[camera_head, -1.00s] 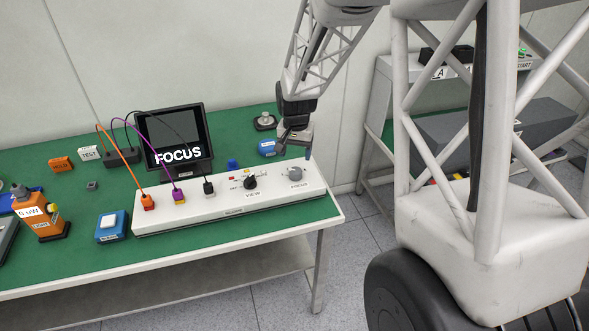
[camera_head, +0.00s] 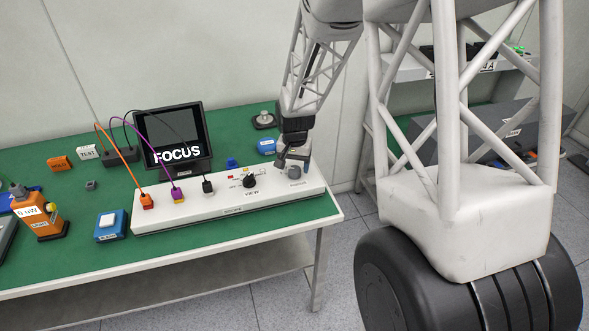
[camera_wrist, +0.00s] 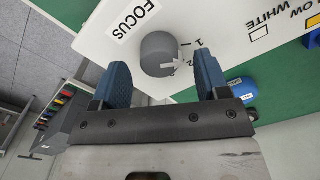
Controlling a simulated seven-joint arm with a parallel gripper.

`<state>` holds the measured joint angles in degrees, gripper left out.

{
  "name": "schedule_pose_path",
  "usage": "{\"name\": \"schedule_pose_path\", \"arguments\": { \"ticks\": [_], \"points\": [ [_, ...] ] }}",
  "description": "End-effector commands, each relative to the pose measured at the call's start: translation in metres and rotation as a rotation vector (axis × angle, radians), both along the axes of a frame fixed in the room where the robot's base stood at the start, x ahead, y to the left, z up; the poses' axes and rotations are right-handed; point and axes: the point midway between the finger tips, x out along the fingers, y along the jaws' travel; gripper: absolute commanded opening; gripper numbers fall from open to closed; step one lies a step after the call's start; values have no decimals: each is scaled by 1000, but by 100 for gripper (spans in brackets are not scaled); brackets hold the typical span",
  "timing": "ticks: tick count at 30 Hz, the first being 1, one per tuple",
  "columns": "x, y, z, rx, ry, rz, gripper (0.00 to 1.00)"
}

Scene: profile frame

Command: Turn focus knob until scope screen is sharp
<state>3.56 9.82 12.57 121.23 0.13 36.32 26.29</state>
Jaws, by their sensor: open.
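The grey focus knob (camera_wrist: 160,54) stands on the white panel (camera_head: 222,212), beside the printed FOCUS label (camera_wrist: 133,19) and small number marks. My gripper (camera_wrist: 161,80) is open, with its blue fingers on either side of the knob in the wrist view. I cannot tell whether either finger touches it. In the head view my gripper (camera_head: 293,165) is at the panel's right end and partly covers the knob. The scope screen (camera_head: 172,140) is dark and shows the white word FOCUS, which looks readable with a slight glow; its exact sharpness is hard to tell.
A black VIEW knob (camera_head: 250,181) sits left of the focus knob. Orange, purple and black plugs (camera_head: 178,194) are in the panel's left half. A blue object (camera_head: 266,146) lies behind the panel. The green bench top (camera_head: 70,255) has free room in front.

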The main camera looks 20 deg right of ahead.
Motion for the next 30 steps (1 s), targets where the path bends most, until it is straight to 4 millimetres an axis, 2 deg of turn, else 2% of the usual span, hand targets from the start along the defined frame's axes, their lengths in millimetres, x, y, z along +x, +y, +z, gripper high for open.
{"name": "schedule_pose_path", "arguments": {
  "ticks": [7,18,27,28,30],
  "points": [
    [0,0,-17,0,1,0,69],
    [0,0,-20,0,-1,0,69],
    [0,0,-20,0,-1,0,23],
    [0,0,-20,0,-1,0,19],
    [0,0,-20,0,-1,0,19]
  ]
}}
